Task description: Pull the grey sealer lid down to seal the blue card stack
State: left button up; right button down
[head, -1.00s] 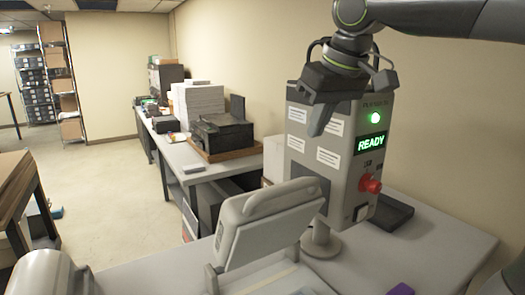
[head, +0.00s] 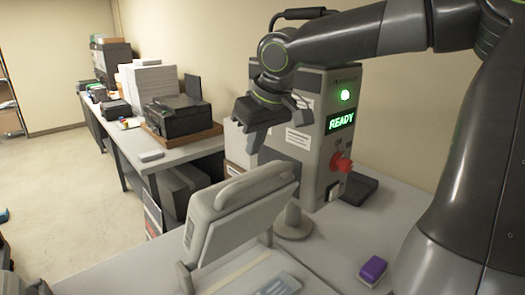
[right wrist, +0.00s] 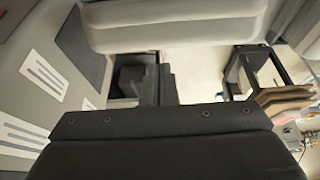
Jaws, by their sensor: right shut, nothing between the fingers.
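The grey sealer lid (head: 238,212) stands raised and tilted on its hinge in the head view. Its pale padded edge also spans the top of the right wrist view (right wrist: 170,25). My right gripper (head: 252,142) is shut and empty, fingers down, above the lid and in front of the control box. Its closed fingers show in the right wrist view (right wrist: 157,88), just below the lid's edge in the picture, with no clear contact. A bluish patch (head: 278,286) at the bottom of the head view may be the blue card stack; it is partly cut off. My left gripper is not in view.
The grey control box (head: 310,155) shows a green READY sign (head: 341,123) and a red knob (head: 342,162). A purple block (head: 373,270) lies on the pale table (head: 335,235).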

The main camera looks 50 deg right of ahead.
jog(key=s, duration=0.1)
jog(key=s+f, duration=0.1)
jog(key=s, duration=0.1)
jog(key=shift+a, duration=0.15)
jog(key=shift+s+f, duration=0.1)
jog(key=shift+s, duration=0.05)
jog(key=shift+f, duration=0.2)
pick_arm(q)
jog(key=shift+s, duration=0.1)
pick_arm(e)
jog(key=shift+w, duration=0.2)
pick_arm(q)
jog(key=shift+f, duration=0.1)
pick_arm(e)
jog(key=shift+s, duration=0.1)
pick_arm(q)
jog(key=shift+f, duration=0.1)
